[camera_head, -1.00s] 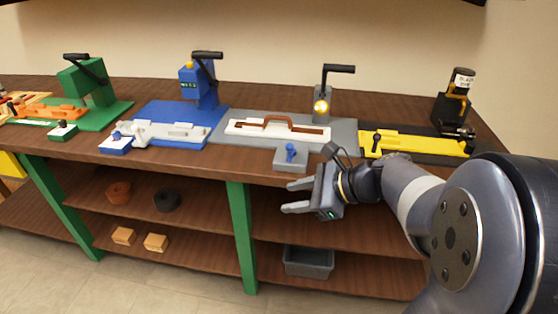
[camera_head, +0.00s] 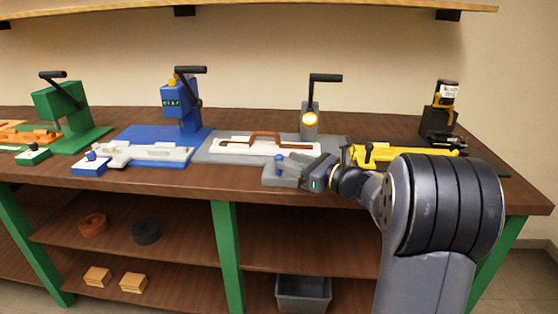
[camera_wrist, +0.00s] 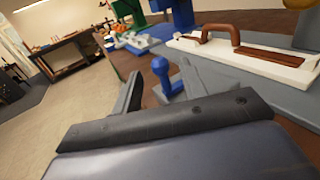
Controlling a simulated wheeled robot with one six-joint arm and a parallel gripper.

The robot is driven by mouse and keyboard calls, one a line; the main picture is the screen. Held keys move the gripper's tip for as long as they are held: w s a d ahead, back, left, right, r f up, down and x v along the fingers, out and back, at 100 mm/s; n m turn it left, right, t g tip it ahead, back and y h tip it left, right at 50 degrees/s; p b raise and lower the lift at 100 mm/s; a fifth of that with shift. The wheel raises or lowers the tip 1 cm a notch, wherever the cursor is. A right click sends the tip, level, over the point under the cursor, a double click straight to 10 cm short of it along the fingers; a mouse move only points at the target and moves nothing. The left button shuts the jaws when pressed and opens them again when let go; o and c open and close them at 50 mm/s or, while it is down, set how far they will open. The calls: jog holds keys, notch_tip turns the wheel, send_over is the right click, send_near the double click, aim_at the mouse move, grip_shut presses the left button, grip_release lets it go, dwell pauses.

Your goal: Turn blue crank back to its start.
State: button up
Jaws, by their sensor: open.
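The blue press (camera_head: 181,102) stands on a blue base and carries a crank with a black handle (camera_head: 190,70) at its top. In the wrist view only its lower blue part (camera_wrist: 183,15) shows at the top edge. A small blue upright knob (camera_head: 279,165) stands on a grey block (camera_head: 278,179) at the bench's front edge; the knob also shows in the wrist view (camera_wrist: 162,75). My gripper (camera_head: 296,166) is open, close beside this knob and well right of the blue press. Whether the knob lies fully between the fingers is unclear.
A grey plate (camera_head: 208,151) bears a white board with a brown handle (camera_head: 265,136). Behind it stands a grey post with a lit lamp (camera_head: 309,119) and black crank. The yellow fixture (camera_head: 400,154) is to the right, the green press (camera_head: 58,101) far left.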

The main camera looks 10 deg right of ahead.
aim_at(279, 155)
jog(key=shift+x, duration=2.25)
jog(key=shift+c, duration=0.2)
grip_shut()
